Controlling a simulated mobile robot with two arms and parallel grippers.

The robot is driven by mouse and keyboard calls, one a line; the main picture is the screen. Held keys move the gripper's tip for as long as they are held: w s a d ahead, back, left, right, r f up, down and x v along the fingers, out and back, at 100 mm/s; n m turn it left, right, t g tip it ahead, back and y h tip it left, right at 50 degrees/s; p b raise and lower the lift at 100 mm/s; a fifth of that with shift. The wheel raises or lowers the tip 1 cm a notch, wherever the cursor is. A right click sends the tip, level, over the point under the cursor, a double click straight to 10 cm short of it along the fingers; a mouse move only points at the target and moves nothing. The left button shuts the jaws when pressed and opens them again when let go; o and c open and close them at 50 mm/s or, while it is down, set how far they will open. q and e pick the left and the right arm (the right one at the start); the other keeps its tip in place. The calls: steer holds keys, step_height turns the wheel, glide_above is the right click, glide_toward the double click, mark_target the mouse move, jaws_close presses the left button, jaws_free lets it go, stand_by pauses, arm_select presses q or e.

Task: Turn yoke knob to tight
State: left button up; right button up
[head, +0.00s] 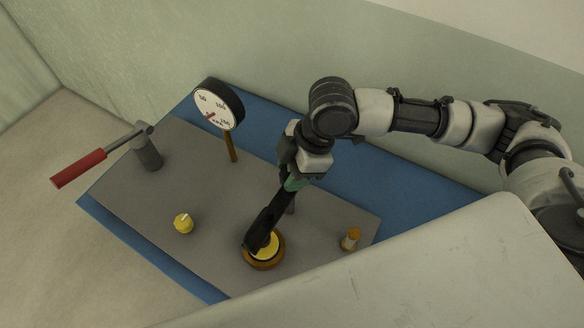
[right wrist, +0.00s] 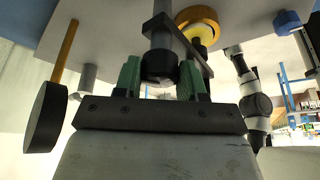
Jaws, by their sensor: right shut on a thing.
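The bar slants down over a round brass ring with a yellow centre (head: 265,259). In the right wrist view my right gripper (right wrist: 159,80) has its green fingers on either side of the dark round yoke knob (right wrist: 160,63), shut on it. The knob is hidden by the gripper in the head view. A dark and white arm, likely my left, shows in the right wrist view (right wrist: 255,105); its jaws are too small to read.
The grey plate (head: 215,190) lies on a blue surface (head: 350,170). A white dial gauge (head: 217,108) stands at the back. A red-handled lever (head: 80,168) is at left, a small yellow knob (head: 184,222) in front, and an orange-topped peg (head: 351,239) at right.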

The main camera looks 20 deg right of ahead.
steer(key=shift+r+n+g+p, duration=0.25)
steer(key=shift+n+g+p, duration=0.25)
steer(key=shift+n+p, duration=0.7)
steer(key=shift+w+n+g+p, duration=0.15)
steer(key=shift+n+g+p, duration=0.35)
steer(key=shift+n+p, duration=0.65)
steer(key=n+g, duration=0.1)
steer(key=n, duration=0.1)
steer(key=shift+a+f+n+h+p, duration=0.1)
steer(key=shift+n+h+p, duration=0.2)
steer(key=shift+n+p, duration=0.1)
steer(key=shift+w+f+n+g+h+p, duration=0.1)
steer(key=shift+n+g+h+p, duration=0.25)
steer(key=shift+n, duration=1.5)
steer(key=o, duration=0.9)
steer(key=b+v, duration=0.2)
steer(key=v, duration=0.8)
steer(key=shift+w+r+b, duration=0.2)
steer(key=shift+r+b, duration=0.1)
steer(key=shift+r, duration=0.1)
